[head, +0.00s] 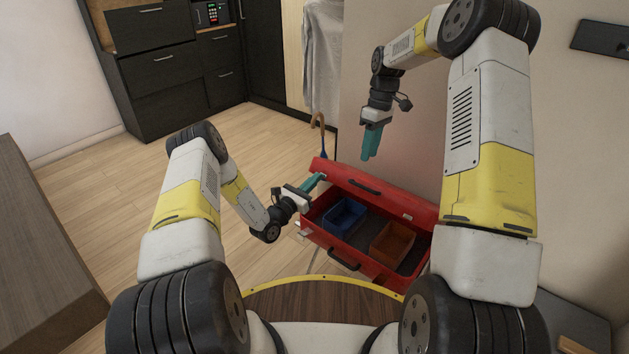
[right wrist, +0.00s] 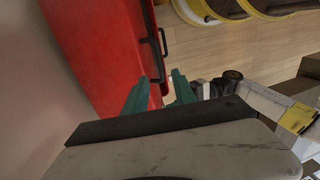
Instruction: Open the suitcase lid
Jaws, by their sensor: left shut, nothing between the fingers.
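The red suitcase (head: 312,232) stands before me with its inside showing. Its lid (head: 395,203) is raised along the far side, with a black handle on it. In the right wrist view the red lid (right wrist: 88,45) fills the upper left. My left gripper (head: 318,181) is shut and empty at the left end of the lid, close to its edge; I cannot tell whether it touches. My right gripper (head: 371,145) points down above and behind the lid, apart from it. Its two teal fingers are spread with nothing between them in the right wrist view (right wrist: 160,88).
A blue bin (head: 343,216) and an orange-brown bin (head: 392,245) lie inside the suitcase. A cane (head: 319,122) stands behind it near a hanging grey cloth (head: 322,60). The wall is close at the right. Open wooden floor (head: 110,190) lies to the left.

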